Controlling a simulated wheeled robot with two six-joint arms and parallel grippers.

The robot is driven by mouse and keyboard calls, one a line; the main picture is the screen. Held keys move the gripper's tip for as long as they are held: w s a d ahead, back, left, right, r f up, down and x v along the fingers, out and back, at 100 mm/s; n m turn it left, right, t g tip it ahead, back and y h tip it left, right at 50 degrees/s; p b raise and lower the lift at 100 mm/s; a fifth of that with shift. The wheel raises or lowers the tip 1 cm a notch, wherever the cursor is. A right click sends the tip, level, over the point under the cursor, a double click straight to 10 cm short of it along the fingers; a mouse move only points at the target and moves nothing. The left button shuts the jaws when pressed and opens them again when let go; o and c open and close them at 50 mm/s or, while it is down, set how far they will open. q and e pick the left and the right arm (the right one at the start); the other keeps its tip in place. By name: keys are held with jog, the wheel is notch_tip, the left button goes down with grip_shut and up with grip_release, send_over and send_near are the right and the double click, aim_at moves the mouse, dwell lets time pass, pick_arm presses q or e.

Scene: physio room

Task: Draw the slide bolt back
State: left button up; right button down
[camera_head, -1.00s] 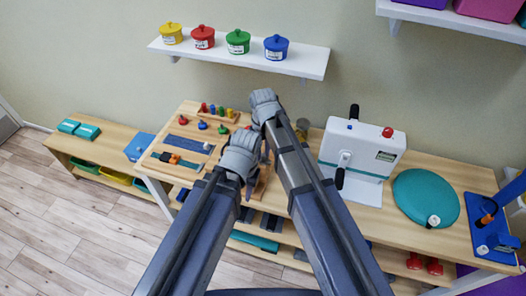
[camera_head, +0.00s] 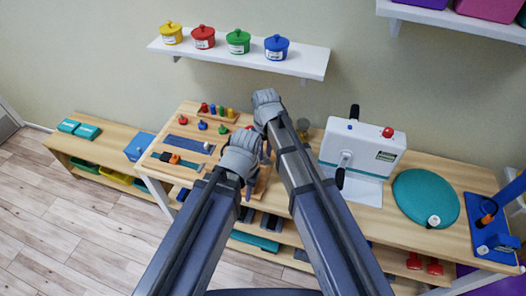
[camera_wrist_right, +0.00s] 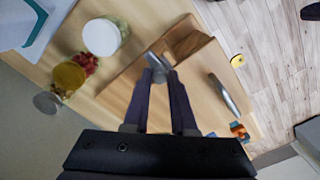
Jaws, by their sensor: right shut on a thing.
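In the right wrist view, my right gripper (camera_wrist_right: 158,72) is shut on a small grey metal piece (camera_wrist_right: 157,63), which looks like the slide bolt's knob. It sits above a wooden board (camera_wrist_right: 195,80) with a raised wooden block (camera_wrist_right: 188,42) beside it. A metal bar (camera_wrist_right: 224,95) lies on the board, apart from the fingers. In the head view, the board (camera_head: 263,183) is mostly hidden behind my arms, and so is the bolt. My right gripper (camera_head: 266,152) points down there, its tips hidden. My left gripper (camera_head: 249,188) hangs nearer; its jaw opening cannot be made out.
A white box with a red knob (camera_head: 364,147) and a teal disc (camera_head: 425,198) stand right on the bench. Boards with pegs and a strap (camera_head: 178,160) lie left. Jars (camera_wrist_right: 101,37) stand near the gripper in the wrist view. A shelf with coloured pots (camera_head: 310,65) hangs above.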

aim_at(272, 162)
jog(key=d, duration=0.1)
jog(key=s+d, duration=0.1)
jog(key=shift+d, duration=0.3)
jog(key=shift+w, duration=0.1)
jog(key=c, duration=1.2)
grip_release()
jog(key=o, duration=0.5)
jog(key=shift+d, duration=0.1)
jog(key=shift+c, duration=0.2)
jog(key=shift+r, duration=0.1)
jog(key=shift+r+p, duration=0.5)
jog(key=shift+p, duration=0.1)
notch_tip(272, 162, up, 7)
jog(key=p, duration=0.6)
jog(key=shift+f+p, duration=0.2)
jog(key=shift+p, duration=0.1)
